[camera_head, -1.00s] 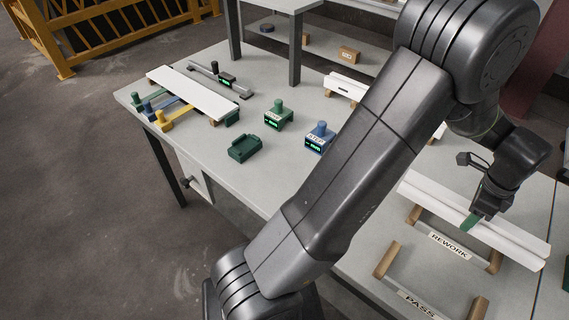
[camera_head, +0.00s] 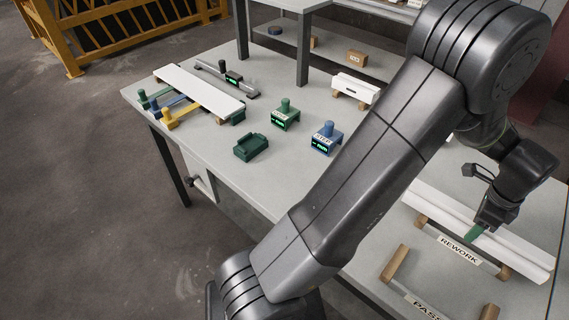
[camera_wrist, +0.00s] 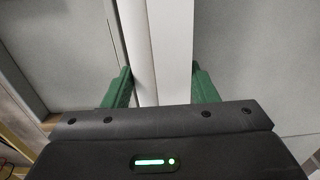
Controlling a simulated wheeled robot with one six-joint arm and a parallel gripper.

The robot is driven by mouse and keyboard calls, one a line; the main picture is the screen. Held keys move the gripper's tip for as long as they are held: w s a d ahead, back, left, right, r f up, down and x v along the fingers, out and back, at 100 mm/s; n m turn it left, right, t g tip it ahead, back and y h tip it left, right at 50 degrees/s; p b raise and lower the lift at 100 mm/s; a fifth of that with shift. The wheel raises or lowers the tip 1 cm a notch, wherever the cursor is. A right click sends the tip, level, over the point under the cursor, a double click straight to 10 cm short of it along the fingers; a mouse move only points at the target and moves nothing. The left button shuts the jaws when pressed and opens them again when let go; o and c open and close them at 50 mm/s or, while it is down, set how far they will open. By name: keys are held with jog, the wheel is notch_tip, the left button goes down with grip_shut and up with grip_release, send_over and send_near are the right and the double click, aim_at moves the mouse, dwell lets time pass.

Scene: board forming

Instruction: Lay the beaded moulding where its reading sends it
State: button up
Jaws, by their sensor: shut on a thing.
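A long white moulding (camera_head: 525,256) lies across the right part of the table, at the wooden rests behind the REWORK label (camera_head: 459,250). My gripper (camera_head: 474,233) is shut on it near its middle, from above. In the wrist view the moulding (camera_wrist: 170,50) runs between the two green fingers of my gripper (camera_wrist: 162,88). One wooden rest (camera_head: 505,272) shows at the moulding's near edge. I cannot tell whether the moulding touches the rests. The PASS rack (camera_head: 392,262) in front is empty where visible. My arm hides part of the table.
A green gauge (camera_head: 285,117) and a blue gauge (camera_head: 325,138) with lit displays stand mid-table, near a green cradle (camera_head: 251,147). A white board (camera_head: 200,90) lies at the left beside green, blue and yellow handled pieces. A short white piece (camera_head: 355,88) sits on wooden rests behind.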

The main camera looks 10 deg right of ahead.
jog(key=shift+f, duration=0.3)
dwell(0.4)
jog(key=o, duration=2)
notch_tip(320, 180, up, 14)
jog(key=shift+f+b, duration=0.1)
jog(key=shift+b, duration=0.75)
notch_tip(320, 180, down, 14)
jog(key=shift+r+p, duration=0.1)
jog(key=shift+p, duration=0.6)
jog(key=shift+r, duration=0.3)
